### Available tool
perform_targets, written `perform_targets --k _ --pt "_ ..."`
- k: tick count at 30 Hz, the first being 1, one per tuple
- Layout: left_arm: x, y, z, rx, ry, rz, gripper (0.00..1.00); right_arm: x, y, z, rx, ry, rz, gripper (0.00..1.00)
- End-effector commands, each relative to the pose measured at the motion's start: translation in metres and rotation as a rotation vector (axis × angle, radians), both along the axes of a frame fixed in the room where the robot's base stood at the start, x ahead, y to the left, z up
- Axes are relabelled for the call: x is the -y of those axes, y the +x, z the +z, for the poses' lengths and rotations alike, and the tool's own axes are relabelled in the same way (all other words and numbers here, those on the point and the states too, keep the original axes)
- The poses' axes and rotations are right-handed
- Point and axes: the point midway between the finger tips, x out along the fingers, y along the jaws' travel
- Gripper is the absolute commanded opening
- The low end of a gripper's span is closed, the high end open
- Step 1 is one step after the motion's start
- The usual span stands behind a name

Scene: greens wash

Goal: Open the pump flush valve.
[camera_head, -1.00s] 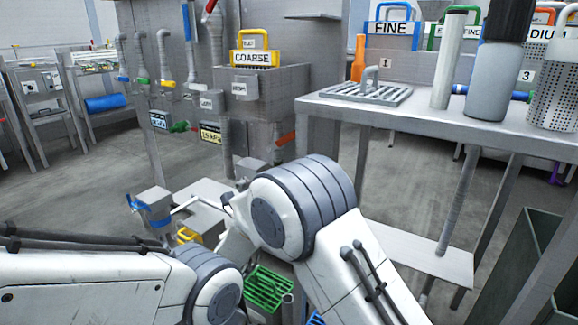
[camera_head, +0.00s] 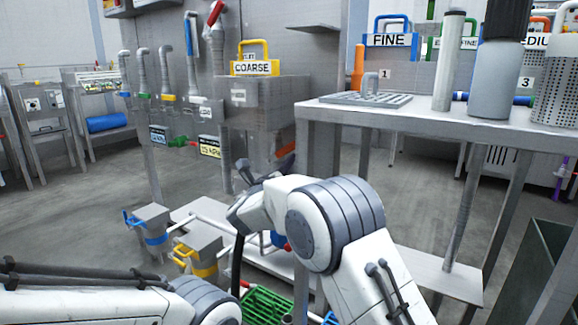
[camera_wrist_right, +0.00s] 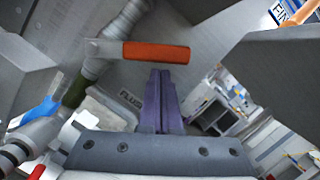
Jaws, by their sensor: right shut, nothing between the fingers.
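The flush valve's orange-red lever handle (camera_wrist_right: 156,52) lies crosswise near the top of the right wrist view, its metal end meeting a grey pipe. A plate lettered "FLUS…" (camera_wrist_right: 128,99) is below it, partly hidden. An orange-red handle (camera_head: 286,150) also shows in the head view, low beside the grey pump housing. My right gripper (camera_wrist_right: 160,73) has its purple fingers closed together and empty. Their tips appear just below the handle in the picture; I cannot tell whether they touch it. My left gripper is out of view.
A steel table (camera_head: 430,120) with a grate and cylinders stands to the right. The COARSE basket (camera_head: 254,68) sits on the housing.

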Motion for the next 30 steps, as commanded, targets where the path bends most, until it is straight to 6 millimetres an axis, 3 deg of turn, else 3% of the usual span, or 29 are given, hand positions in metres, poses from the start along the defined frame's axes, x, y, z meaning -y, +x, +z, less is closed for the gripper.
perform_targets --k 30 --pt "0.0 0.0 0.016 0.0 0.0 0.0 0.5 -0.003 0.002 0.012 -0.065 -0.089 0.0 0.0"
